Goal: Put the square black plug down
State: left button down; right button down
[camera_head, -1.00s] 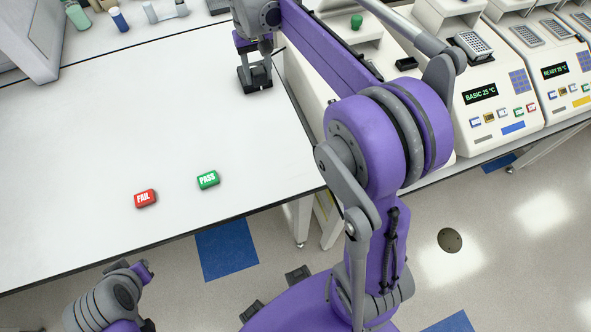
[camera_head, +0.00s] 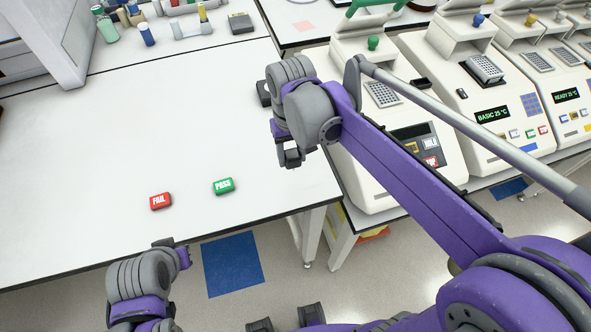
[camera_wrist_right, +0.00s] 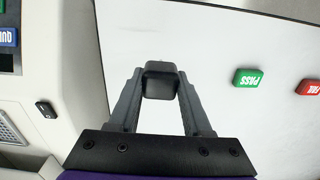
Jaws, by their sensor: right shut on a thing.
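The square black plug (camera_wrist_right: 160,82) is held between the two fingertips of my right gripper (camera_wrist_right: 160,88) in the right wrist view. In the head view my right gripper (camera_head: 291,156) is over the right edge area of the white table (camera_head: 120,130), and the plug is hard to make out between the dark fingers. I cannot tell its height over the table. My left gripper (camera_head: 172,250) is at the table's front edge in the head view, seen small and from behind, so its opening is unclear.
A red FAIL button (camera_head: 160,201) and a green PASS button (camera_head: 223,186) lie on the table. A dark item (camera_head: 264,93) shows behind my right wrist, unclear. Thermal cyclers (camera_head: 440,165) stand to the right. Bottles and a grey device (camera_head: 240,22) are at the back. The table's left and middle are clear.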

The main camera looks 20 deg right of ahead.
aim_at(293, 178)
jog(key=shift+f, duration=2.7)
jog(key=shift+f+b, duration=0.5)
jog(key=shift+f, duration=0.15)
jog(key=shift+c, duration=1.7)
grip_release()
